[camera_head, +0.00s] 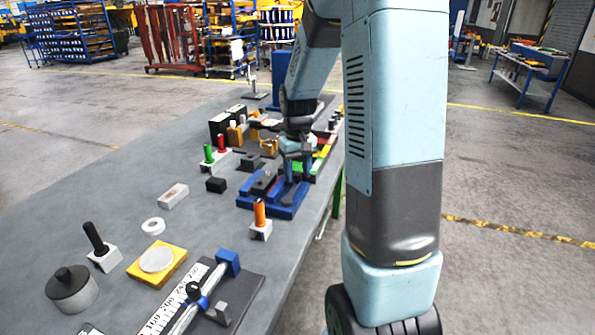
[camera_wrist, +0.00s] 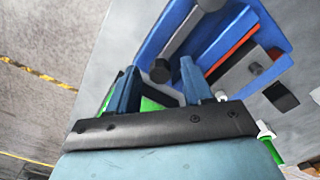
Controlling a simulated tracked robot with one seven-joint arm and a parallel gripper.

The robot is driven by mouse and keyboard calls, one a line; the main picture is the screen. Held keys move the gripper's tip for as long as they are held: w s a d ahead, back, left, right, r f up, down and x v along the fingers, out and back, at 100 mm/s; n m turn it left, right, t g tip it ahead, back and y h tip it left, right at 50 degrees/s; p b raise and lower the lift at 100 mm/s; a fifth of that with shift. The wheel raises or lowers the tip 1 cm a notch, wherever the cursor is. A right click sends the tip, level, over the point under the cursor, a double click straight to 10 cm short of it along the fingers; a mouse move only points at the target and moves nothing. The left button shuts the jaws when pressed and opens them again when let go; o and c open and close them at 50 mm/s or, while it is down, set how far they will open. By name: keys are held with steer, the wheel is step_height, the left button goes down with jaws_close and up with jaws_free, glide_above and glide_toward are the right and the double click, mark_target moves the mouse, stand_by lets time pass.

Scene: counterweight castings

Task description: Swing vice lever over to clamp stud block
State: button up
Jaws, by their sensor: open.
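The blue vice (camera_head: 285,211) lies on the grey table below my gripper (camera_head: 294,160) in the head view. In the wrist view the vice (camera_wrist: 267,24) fills the upper right. A grey lever-like bar (camera_wrist: 190,28) runs along it, with a dark round knob (camera_wrist: 160,71) at its near end. A grey block with a short stud (camera_wrist: 240,80) sits at the right of the vice, beside an orange-red strip. My gripper (camera_wrist: 158,82) is open, and the knob appears between its fingertips. I cannot tell whether they touch it.
An orange cylinder on a white base (camera_head: 260,215) stands just in front of the vice. A small black block (camera_head: 216,185) and green and red cylinders (camera_head: 209,154) stand to its left. The table's right edge (camera_head: 318,225) is close beside the vice. Several other parts crowd behind it.

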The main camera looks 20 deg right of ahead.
steer(key=shift+c, duration=0.2)
jaws_close()
stand_by(0.3)
